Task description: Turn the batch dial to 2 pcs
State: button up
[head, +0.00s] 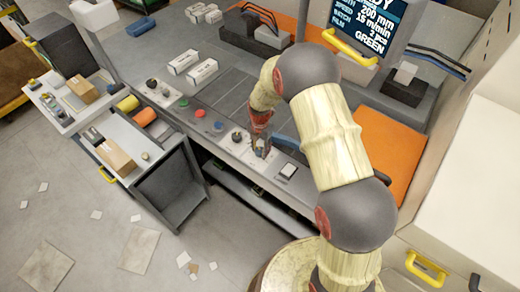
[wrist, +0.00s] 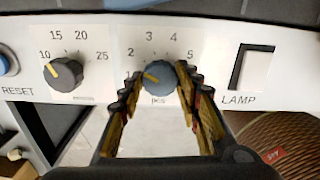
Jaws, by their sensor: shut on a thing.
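The batch dial (wrist: 160,72) is a blue-grey round knob with a yellow pointer mark, on a white panel marked 2, 3, 4, 5 and "pcs". Its pointer faces left, nearest the 2. My gripper (wrist: 158,88) is shut on the dial, one ridged finger on each side, with the fingertips partly covering its sides. In the head view my gripper (head: 261,143) is down at the front panel, and the dial is mostly hidden there. The screen (head: 372,25) at the top shows a line that appears to read "2 pcs", above "GREEN".
A black dial (wrist: 63,73) marked 10 to 25 is left of the batch dial. A lamp switch (wrist: 252,70) is to the right, and a blue reset button (wrist: 7,62) is at the far left. White boxes (head: 192,67) stand on the machine top.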

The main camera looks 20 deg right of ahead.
aim_at(260, 150)
jog(key=o, duration=1.2)
jog(key=shift+c, duration=0.2)
notch_tip(260, 150, up, 12)
dwell(0.4)
